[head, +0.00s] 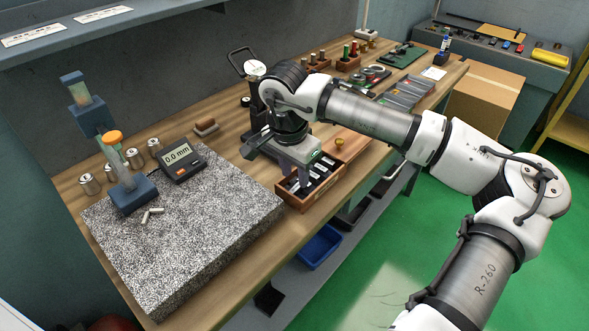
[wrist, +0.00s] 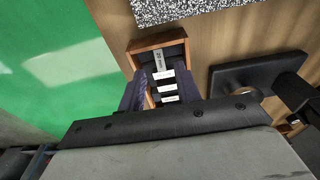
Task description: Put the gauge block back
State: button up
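A wooden gauge block box (head: 296,205) stands at the bench's front edge, right of the granite plate. It also shows in the wrist view (wrist: 156,43). Inside is a silver block (wrist: 159,60) with a marking too small to read surely, and several white labels (wrist: 167,87) along dark slots. My gripper (head: 303,178) is over the box, pointing down. In the wrist view its two dark fingers (wrist: 160,88) stand apart on either side of the labels, with no block clearly held between them. The rear of the box is hidden by my gripper. Two small steel pieces (head: 151,214) lie on the granite plate.
The speckled granite plate (head: 190,240) carries a blue gauge stand (head: 104,135) and a digital readout (head: 182,161) showing 0.0 mm. Several steel cylinders (head: 90,184) stand behind it. A black-based device (wrist: 255,75) is close to my gripper. A blue bin (head: 318,247) is below the bench.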

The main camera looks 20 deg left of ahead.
notch_tip(320, 180, up, 12)
jog(key=s+b, duration=0.1)
jog(key=shift+s+a+f+b, duration=0.15)
jog(key=shift+s+a+b, duration=0.1)
jog(key=shift+b, duration=0.15)
jog(key=shift+w, duration=0.1)
jog(key=shift+c, duration=0.4)
dwell(0.5)
